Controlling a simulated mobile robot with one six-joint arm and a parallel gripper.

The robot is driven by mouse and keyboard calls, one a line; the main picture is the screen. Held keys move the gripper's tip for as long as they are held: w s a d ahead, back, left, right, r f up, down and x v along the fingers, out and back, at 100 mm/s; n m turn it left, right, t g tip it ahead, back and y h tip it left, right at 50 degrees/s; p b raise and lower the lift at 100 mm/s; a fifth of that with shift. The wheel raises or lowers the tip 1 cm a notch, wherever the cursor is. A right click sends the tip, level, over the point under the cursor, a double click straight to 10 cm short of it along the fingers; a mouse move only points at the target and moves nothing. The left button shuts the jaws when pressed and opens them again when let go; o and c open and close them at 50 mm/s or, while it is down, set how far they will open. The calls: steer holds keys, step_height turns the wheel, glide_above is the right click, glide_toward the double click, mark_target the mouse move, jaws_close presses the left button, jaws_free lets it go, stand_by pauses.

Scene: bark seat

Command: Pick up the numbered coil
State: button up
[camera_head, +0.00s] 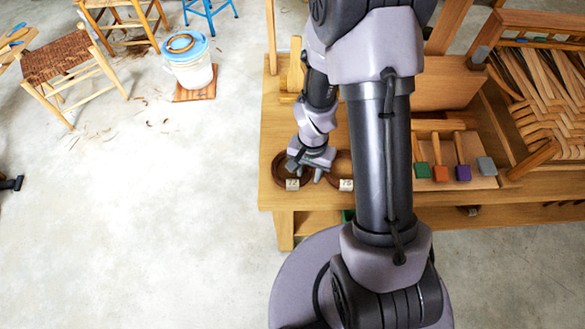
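Two dark brown coils lie side by side near the left front edge of the wooden bench (268,130). The left coil (279,169) has a pale tag at its front, and so does the right coil (342,163). The marks on the tags are too small to read surely. My gripper (304,171) points down over the left coil's right side, its fingers apart, one over the ring's middle and one between the coils. I cannot tell its height above the bench. My arm hides part of the right coil's surroundings.
Tools with green, orange, purple and grey ends (441,172) lie in a tray right of my arm. A woven seat frame (545,90) stands at the bench's right. A white bucket with a blue lid (193,70) and a stool (57,58) stand on the floor, clear at left.

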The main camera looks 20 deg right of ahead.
jaws_close()
